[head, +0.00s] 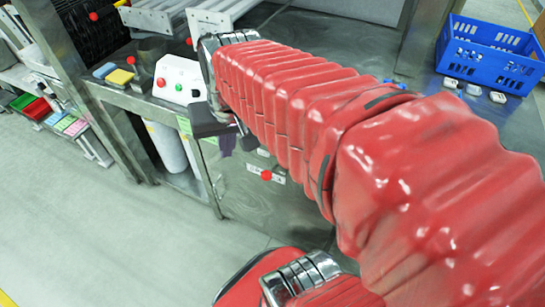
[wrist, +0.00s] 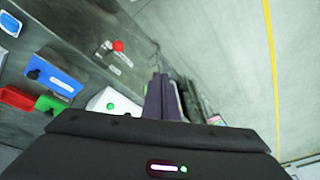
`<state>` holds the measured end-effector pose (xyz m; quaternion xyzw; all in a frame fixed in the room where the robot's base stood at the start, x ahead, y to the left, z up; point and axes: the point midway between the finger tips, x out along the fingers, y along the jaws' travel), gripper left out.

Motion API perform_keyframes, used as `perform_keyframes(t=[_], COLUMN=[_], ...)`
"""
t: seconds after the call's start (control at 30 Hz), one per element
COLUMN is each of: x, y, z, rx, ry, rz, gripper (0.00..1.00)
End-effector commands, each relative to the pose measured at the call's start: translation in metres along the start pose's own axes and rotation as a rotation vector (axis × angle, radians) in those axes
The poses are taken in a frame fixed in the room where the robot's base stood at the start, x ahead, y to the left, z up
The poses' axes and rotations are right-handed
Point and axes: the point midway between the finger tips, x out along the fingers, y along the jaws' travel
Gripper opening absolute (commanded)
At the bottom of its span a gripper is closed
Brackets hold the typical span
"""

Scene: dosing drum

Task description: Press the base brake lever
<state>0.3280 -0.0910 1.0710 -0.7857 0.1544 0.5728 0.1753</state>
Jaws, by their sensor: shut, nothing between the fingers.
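A red ball-ended lever (head: 266,175) sticks out from a pale plate low on the front of the metal cabinet. A red knob on a metal face also shows in the wrist view (wrist: 118,45), up and left of my fingers. I see no readable label naming it the base brake. My gripper (head: 228,146) has dark purple fingers and is in front of the cabinet, left of and above the lever, apart from it. In the wrist view the fingers (wrist: 164,98) are together and empty. My red-sleeved arm hides part of the cabinet.
A white control box (head: 178,80) with a red knob and green button stands on the bench. A yellow sponge (head: 119,77) lies left of it. A blue crate (head: 489,52) is at the right. The floor at left is clear.

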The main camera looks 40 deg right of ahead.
Motion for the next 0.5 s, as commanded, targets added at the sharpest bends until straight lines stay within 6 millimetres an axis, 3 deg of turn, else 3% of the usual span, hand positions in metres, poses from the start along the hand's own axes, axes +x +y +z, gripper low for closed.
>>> perform_keyframes(t=[0.2,0.5], x=[0.017,0.039], y=[0.053,0.134], z=[-0.025,-0.043], rx=[0.249,0.581], ry=[-0.084,-0.181], rz=[0.025,0.036], gripper=[0.00,0.00])
